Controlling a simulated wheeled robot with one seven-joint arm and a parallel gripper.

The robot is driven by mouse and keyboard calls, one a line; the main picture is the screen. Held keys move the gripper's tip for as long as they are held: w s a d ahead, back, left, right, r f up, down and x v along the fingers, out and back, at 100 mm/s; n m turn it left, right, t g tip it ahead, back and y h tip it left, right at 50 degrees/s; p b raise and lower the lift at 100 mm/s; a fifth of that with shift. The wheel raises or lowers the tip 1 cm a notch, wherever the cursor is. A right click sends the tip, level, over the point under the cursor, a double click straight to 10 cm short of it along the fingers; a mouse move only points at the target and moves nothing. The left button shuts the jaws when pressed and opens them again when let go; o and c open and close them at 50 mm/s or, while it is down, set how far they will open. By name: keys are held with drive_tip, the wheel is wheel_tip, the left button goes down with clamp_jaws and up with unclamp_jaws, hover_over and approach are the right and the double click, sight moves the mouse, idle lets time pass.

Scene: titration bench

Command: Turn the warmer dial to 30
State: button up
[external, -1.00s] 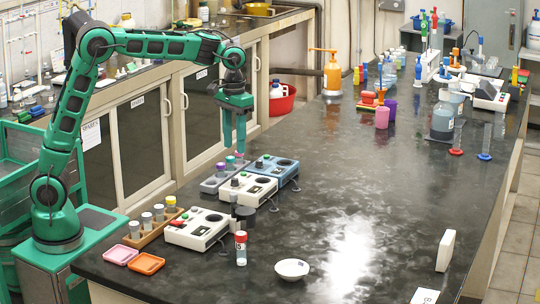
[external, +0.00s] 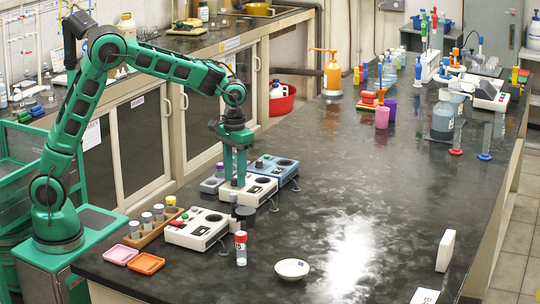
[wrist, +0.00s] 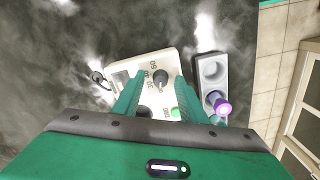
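The white warmer (external: 262,191) is the middle one of a row of three similar boxes on the dark bench. In the wrist view the white warmer (wrist: 122,70) shows printed numbers, among them 50, 40 and 30, beside a dark dial (wrist: 160,78). A green button and a dark round well are partly hidden by my fingers. My gripper (external: 235,184) points down over the left part of the warmer. In the wrist view my gripper (wrist: 158,80) is open, with a finger on each side of the dial. I cannot tell whether the fingers touch it.
A blue box (external: 274,168) stands behind and a white box (external: 197,229) in front. A grey rack (wrist: 212,70) with a purple-capped tube (wrist: 221,107) sits close beside the warmer. A red-capped bottle (external: 241,248) and white dish (external: 292,269) stand in front.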

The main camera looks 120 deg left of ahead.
clamp_jaws()
drive_tip(key=shift+m, duration=0.3)
drive_tip(key=m, duration=0.4)
drive_tip(key=shift+w, duration=0.1)
drive_tip(key=shift+r+m, duration=0.1)
drive_tip(key=shift+m, duration=2.6)
